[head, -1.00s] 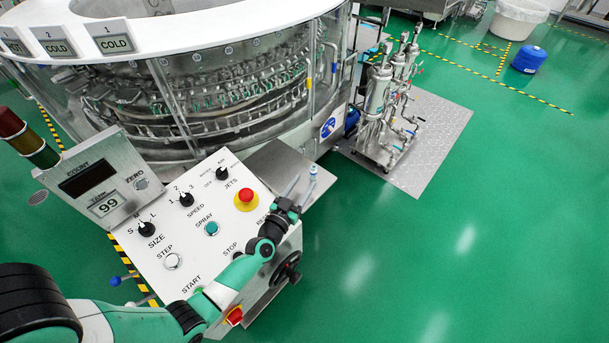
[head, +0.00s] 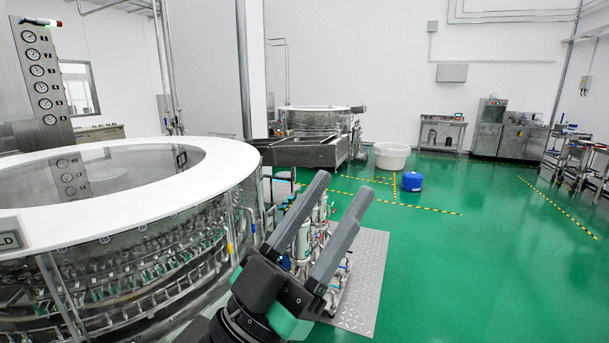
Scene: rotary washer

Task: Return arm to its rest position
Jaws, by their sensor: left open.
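My left gripper (head: 340,210) is raised at the bottom middle of the head view. Its two long grey fingers stand apart and point up and to the right, with nothing between them. It hangs in front of the pump and pipe unit (head: 303,245) and hides part of it. The fingers appear clear of everything around them. Most of my left arm is below the picture. My right gripper does not show.
The round washer (head: 225,165) with its white rim fills the left. A steel floor plate (head: 368,270) lies behind the gripper. A blue drum (head: 412,181) and a white tub (head: 391,155) stand farther back. The green floor (head: 480,270) at the right is clear.

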